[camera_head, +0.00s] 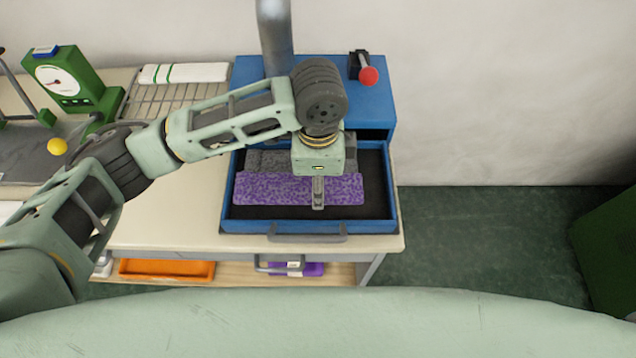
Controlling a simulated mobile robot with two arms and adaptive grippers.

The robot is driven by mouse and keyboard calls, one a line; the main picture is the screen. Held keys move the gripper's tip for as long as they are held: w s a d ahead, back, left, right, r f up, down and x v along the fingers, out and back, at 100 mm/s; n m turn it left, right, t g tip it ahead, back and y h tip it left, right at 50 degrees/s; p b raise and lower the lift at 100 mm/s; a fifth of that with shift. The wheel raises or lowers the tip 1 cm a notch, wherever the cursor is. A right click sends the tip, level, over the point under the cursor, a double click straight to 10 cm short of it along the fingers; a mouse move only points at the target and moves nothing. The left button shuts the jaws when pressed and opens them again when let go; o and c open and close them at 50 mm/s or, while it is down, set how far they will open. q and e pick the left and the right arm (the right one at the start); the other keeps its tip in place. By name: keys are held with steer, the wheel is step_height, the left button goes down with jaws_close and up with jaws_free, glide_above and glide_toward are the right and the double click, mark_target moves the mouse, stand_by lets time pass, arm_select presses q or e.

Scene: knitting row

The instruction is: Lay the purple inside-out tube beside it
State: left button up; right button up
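The purple tube (270,190), a flat mottled knitted piece, lies lengthwise across the blue drawer (228,226). A grey knitted piece (272,160) lies just behind it, and their edges look touching or overlapping. My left gripper (318,205) points down over the right half of the purple tube. Its finger part shows as one narrow grey shape in front of the tube. I cannot tell whether it is shut on the fabric or only above it. My wrist hides part of both pieces. My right gripper is out of view.
A blue cabinet top with a red-knobbed lever (368,76) stands behind the drawer. A green dial device (70,80), a wire rack (175,100) and a white folded piece (184,73) are at left. An orange tray (166,270) sits on the lower shelf. The drawer's front strip is bare.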

arm_select(q)
step_height(320, 180, down, 2)
steer(key=shift+f, duration=0.15)
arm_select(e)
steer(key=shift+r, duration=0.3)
arm_select(q)
steer(key=shift+f, duration=0.55)
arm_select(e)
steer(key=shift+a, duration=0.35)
arm_select(q)
steer(key=o, duration=0.9)
steer(key=shift+r, duration=0.1)
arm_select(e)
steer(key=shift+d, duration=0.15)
